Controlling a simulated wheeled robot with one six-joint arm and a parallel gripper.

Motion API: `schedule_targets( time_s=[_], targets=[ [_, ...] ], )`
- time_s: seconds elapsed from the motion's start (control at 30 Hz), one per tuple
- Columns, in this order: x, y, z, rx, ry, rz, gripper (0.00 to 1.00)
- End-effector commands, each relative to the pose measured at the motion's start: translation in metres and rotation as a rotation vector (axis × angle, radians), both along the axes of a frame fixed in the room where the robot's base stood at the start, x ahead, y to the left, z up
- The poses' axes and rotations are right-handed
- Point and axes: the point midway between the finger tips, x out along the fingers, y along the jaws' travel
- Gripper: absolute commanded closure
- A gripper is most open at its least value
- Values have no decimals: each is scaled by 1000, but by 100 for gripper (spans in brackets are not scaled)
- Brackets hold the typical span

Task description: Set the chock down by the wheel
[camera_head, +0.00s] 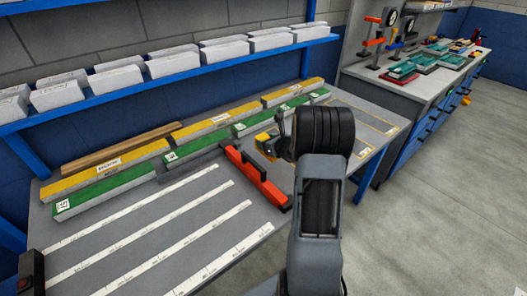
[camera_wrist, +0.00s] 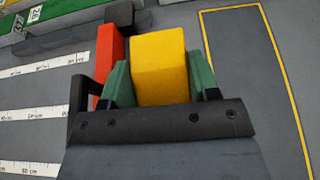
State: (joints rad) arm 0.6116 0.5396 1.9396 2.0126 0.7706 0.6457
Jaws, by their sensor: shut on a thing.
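In the wrist view my gripper (camera_wrist: 160,88) is shut on a yellow block (camera_wrist: 160,65), with a green finger on each side of it. The block's far end and underside are hidden, so I cannot tell whether it touches the bench. In the head view my arm hides most of the gripper; a yellow piece with dark parts (camera_head: 266,143) shows just left of the wrist. A red bar (camera_head: 258,180) lies on the bench to the left of the gripper, and it also shows in the wrist view (camera_wrist: 106,60). I see no wheel in either view.
Long yellow (camera_head: 115,163) and green (camera_head: 110,190) strips lie along the back of the grey bench (camera_head: 150,235). White measuring lines mark its left part. A yellow-outlined area (camera_wrist: 250,75) to the right is clear. A shelf (camera_head: 180,65) of white packs runs above.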

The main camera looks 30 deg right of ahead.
Motion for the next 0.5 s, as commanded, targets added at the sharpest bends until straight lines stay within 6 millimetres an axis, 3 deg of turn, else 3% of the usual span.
schedule_targets(
  time_s=[0.33,0.5],
  targets=[
    [17,7,-21,1,-1,1,80],
    [21,8,-43,2,2,-2,80]
  ],
)
